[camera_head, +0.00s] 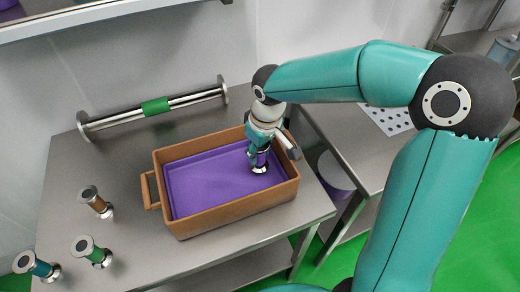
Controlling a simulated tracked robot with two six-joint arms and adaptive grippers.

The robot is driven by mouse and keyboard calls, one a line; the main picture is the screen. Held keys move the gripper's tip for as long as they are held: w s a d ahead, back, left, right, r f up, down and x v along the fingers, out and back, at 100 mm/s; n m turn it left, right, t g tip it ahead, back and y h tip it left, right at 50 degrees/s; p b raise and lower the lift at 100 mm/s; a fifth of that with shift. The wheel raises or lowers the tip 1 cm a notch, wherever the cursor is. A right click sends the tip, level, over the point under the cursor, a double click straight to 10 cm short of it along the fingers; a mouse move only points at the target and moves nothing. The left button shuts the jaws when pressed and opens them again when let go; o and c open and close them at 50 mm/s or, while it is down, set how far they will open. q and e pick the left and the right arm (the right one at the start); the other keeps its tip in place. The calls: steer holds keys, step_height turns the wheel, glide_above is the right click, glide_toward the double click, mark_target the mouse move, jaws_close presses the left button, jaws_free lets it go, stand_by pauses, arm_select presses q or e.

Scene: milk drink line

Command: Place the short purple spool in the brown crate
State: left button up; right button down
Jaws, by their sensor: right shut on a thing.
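The brown crate (225,219) stands on the steel table, with a purple bottom inside and a handle at its left end. My right gripper (260,146) reaches down into the right part of the crate and is shut on the short purple spool (261,160). The spool is upright, with its silver lower flange (259,169) at or just above the purple bottom; I cannot tell if they touch. Its upper part is hidden by the gripper. My left gripper is not in view.
A long steel spool with a green band (155,106) lies behind the crate. A second steel table (350,145) with a perforated plate (388,118) is at the right.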

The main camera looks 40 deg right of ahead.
steer(key=shift+f+b, duration=0.45)
steer(key=shift+f, duration=0.15)
steer(key=c, duration=0.7)
jaws_free()
steer(key=shift+r, duration=0.1)
steer(key=shift+r+p, duration=0.45)
steer(key=shift+p, duration=0.05)
steer(key=r, duration=0.4)
steer(key=s+r, duration=0.1)
steer(key=r, duration=0.7)
steer(key=shift+s+d+p, duration=0.1)
steer(key=shift+s+p, duration=0.2)
steer(key=shift+s, duration=0.1)
